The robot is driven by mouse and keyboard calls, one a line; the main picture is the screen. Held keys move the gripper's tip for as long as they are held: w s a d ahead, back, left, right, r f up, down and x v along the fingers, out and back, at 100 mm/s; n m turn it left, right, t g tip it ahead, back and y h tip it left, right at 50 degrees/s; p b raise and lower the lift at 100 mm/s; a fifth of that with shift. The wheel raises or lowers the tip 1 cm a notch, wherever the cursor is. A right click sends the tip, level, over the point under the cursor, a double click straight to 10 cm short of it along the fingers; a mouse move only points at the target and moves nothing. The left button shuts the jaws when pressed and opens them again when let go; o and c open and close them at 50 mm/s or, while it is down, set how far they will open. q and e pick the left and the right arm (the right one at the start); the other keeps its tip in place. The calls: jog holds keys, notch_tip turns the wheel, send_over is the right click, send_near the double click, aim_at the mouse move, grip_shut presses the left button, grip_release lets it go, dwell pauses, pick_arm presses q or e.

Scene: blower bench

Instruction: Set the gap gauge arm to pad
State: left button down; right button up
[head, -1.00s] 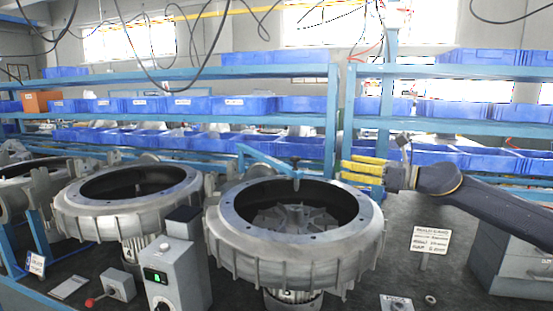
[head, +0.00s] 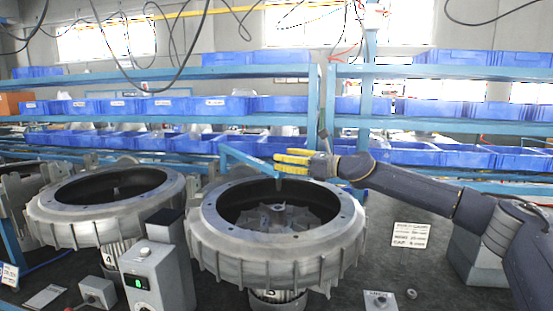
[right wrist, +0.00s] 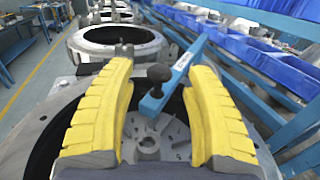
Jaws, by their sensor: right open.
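The gap gauge arm (head: 248,159) is a blue bar reaching over the rear rim of the front blower housing (head: 275,250), a round grey ring with an impeller inside. In the right wrist view, the blue arm (right wrist: 178,76) carries a dark round knob (right wrist: 160,73) near its end. My right gripper (head: 279,162) has yellow fingers and is open above the housing's rear rim. In the wrist view the knob shows between the two fingers, with gaps on both sides; I see no contact. My left gripper is out of view.
A second blower housing (head: 110,200) stands at left. A grey control box (head: 152,275) with a green display is in front. A white text card (head: 411,235) and a small labelled plate (head: 380,301) lie right. Blue shelves with bins (head: 225,105) run behind.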

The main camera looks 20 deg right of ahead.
jog(key=shift+x, duration=1.6)
jog(key=c, duration=1)
jog(key=shift+r, duration=0.15)
grip_shut()
